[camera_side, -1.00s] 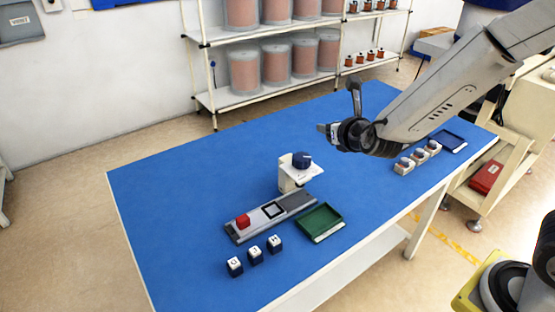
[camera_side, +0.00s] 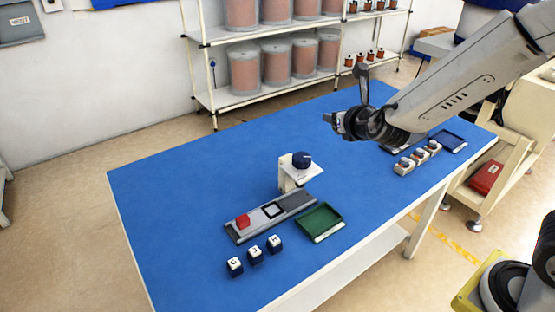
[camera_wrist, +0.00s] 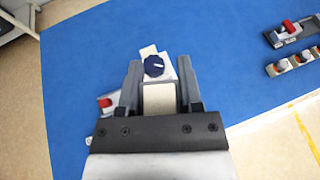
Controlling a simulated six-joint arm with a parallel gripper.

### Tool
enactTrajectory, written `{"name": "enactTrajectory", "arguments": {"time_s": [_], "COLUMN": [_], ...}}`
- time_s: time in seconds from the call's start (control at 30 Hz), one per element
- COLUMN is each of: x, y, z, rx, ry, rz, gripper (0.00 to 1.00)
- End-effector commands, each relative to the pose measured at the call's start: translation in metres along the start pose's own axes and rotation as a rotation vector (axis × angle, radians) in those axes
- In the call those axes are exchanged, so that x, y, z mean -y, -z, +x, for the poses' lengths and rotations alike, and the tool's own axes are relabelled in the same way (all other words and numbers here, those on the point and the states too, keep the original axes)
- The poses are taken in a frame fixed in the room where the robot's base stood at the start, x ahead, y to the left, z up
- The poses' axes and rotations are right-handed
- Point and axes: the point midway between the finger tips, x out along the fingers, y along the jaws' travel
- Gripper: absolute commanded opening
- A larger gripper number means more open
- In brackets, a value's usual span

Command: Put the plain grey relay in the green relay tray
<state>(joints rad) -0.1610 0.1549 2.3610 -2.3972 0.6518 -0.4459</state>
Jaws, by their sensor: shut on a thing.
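My gripper (camera_side: 336,121) is above the back right part of the blue table in the side view, well clear of the top. In the wrist view its two fingers (camera_wrist: 158,95) are shut on a plain pale grey block, the grey relay (camera_wrist: 159,99), with no marks showing. The relay is not clear in the side view. The green relay tray (camera_side: 306,235) lies on the table, below and left of my gripper in the side view. It looks empty, with a pale strip on its front edge. In the wrist view the tray is not visible.
A white stand with a dark blue knob (camera_side: 301,160) rises behind a grey rail (camera_side: 297,202) carrying a red block (camera_side: 243,221). Several marked dark blocks (camera_side: 255,254) stand in front. The back left table is bare.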

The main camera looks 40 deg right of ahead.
Motion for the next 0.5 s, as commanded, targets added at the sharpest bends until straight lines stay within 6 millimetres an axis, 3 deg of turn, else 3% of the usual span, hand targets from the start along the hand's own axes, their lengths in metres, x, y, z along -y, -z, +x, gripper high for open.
{"name": "enactTrajectory", "arguments": {"time_s": [0.27, 0.5], "x": [0.000, 0.000], "y": [-0.005, -0.026], "z": [-0.002, -0.011], "rx": [0.003, 0.005], "ry": [0.000, -0.001], "rz": [0.001, 0.003], "gripper": [0.00, 0.00]}}
